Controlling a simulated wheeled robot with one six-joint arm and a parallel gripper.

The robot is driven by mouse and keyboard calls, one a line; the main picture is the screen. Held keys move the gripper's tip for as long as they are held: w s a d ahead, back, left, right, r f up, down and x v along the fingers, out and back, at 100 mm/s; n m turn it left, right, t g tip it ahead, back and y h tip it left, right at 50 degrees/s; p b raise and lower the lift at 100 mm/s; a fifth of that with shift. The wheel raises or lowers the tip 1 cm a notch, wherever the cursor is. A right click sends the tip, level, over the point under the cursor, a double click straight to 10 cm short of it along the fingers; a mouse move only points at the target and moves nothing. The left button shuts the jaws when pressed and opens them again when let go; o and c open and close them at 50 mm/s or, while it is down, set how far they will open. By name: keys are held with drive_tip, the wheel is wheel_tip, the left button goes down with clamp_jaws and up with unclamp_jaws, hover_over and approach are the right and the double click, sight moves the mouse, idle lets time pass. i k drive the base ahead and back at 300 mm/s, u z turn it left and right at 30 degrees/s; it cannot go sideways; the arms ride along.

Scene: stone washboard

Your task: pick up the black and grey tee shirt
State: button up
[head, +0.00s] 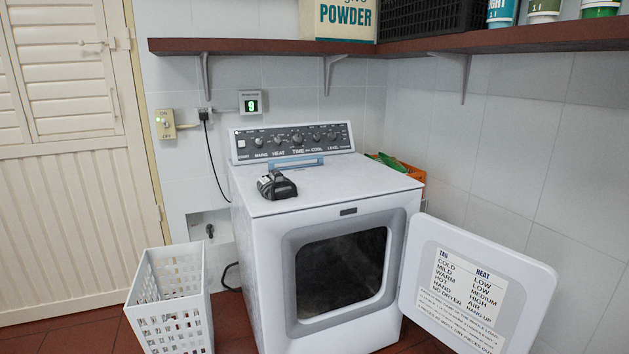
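A small black and grey bundle (276,185) lies on the white top of the dryer (340,184), left of its middle and near the left edge. Its colours fit the tee shirt, but it is too small and crumpled to make out sleeves or a collar. Nothing touches it from above. My gripper is not in view.
The dryer's door (475,285) hangs open to the right. A light blue item (296,163) lies by the control panel. A white basket (172,300) stands on the floor at left. A brown shelf (420,45) runs above. An orange crate (412,173) is behind the dryer.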

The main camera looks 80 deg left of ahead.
sight(273, 186)
drive_tip(key=u, duration=1.6)
drive_tip(key=i, duration=2.85)
drive_tip(key=u, duration=2.15)
drive_tip(key=i, duration=0.4)
drive_tip(key=z, duration=0.25)
